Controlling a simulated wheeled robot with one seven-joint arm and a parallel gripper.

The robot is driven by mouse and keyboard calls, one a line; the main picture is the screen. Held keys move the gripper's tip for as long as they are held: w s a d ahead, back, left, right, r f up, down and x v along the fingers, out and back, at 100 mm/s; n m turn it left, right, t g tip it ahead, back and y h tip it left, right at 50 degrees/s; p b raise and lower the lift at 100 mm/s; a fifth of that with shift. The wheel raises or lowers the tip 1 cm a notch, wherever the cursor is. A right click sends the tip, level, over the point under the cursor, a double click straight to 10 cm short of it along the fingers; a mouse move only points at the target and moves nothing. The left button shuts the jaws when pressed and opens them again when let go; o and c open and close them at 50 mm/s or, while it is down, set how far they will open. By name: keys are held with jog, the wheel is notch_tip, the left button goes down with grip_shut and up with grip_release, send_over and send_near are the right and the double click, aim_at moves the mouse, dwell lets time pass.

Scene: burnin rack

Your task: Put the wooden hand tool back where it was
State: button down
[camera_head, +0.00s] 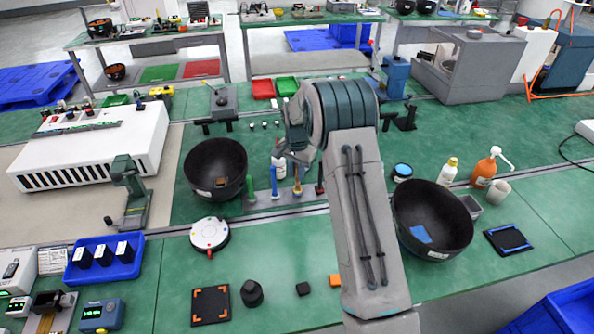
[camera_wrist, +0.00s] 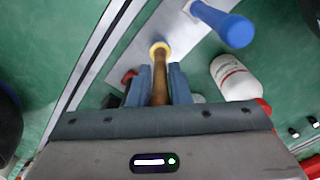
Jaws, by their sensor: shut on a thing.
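My gripper (camera_wrist: 160,78) is shut on the wooden hand tool (camera_wrist: 160,90), with one blue-grey finger on each side of its brown handle. The tool's pale yellow end shows beyond the fingertips, over a light grey strip rack (camera_wrist: 128,62). In the head view the tool (camera_head: 297,184) appears upright below my gripper (camera_head: 298,158), at the rack (camera_head: 268,197). I cannot tell whether it touches the rack. A blue-handled tool (camera_head: 274,182) and a green one (camera_head: 249,187) stand to its left, and a red one (camera_head: 320,186) to its right.
A white bottle with a red label (camera_wrist: 235,77) stands close to my gripper. A black bowl (camera_head: 215,165) is left of the rack and another (camera_head: 432,215) is right. A white round device (camera_head: 209,234) lies in front.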

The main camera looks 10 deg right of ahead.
jog(key=shift+f, duration=0.1)
jog(key=shift+f, duration=0.2)
jog(key=c, duration=1.3)
grip_release()
jog(key=shift+c, duration=0.2)
jog(key=shift+r, duration=0.15)
